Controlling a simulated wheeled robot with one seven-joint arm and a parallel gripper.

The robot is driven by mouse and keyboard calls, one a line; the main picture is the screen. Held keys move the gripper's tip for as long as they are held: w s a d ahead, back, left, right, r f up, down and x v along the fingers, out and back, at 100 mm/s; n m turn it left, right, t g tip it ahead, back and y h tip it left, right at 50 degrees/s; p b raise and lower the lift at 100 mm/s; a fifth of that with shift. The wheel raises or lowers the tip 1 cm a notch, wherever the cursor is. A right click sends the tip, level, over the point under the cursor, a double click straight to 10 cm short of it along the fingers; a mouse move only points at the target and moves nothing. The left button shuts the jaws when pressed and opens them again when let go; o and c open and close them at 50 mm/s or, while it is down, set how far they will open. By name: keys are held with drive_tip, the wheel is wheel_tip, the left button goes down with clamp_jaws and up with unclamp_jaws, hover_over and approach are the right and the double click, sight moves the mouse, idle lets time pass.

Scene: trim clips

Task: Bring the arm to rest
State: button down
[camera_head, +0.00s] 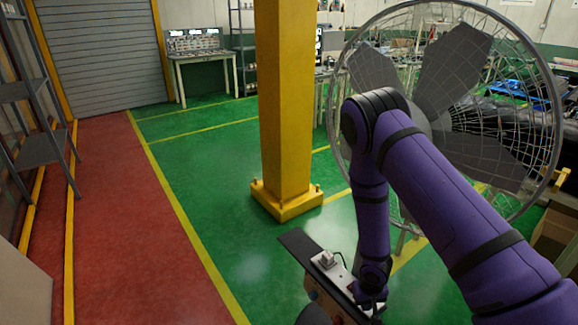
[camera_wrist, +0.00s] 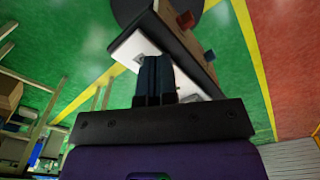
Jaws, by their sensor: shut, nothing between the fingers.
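My purple arm reaches in from the lower right in the head view, bends at an elbow and hangs down. My gripper (camera_wrist: 155,75) shows in the wrist view with its two dark fingers together and nothing between them. In the head view the gripper end is low in the picture and its fingertips cannot be made out. A narrow fixture (camera_head: 302,250) with a dark top lies beside it.
A large caged fan (camera_head: 465,55) stands behind my arm at the right. A yellow pillar (camera_head: 285,100) stands left of the arm. A workbench (camera_head: 203,57) is at the back, a grey shelf rack (camera_head: 40,152) at the left. The red floor lane (camera_head: 120,230) is clear.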

drive_tip(key=w+d+r+m+t+h, duration=0.1)
drive_tip(key=w+d+r+t, duration=0.15)
drive_tip(key=r, duration=1.65)
drive_tip(key=w+d+r+m+t, duration=0.1)
drive_tip(key=d+r, duration=0.2)
drive_tip(key=r, duration=1.7)
drive_tip(key=s+d+r, duration=0.2)
drive_tip(key=s+r, duration=0.9)
drive_tip(key=r, duration=0.3)
drive_tip(key=s+r, duration=0.3)
drive_tip(key=s, duration=0.4)
drive_tip(key=s+r+t+y, duration=0.1)
drive_tip(key=s+r, duration=0.2)
drive_tip(key=s, duration=0.5)
drive_tip(key=shift+a+r+n, duration=0.3)
drive_tip(key=shift+r+n, duration=0.05)
drive_tip(key=shift+n, duration=0.05)
drive_tip(key=shift+w, duration=0.15)
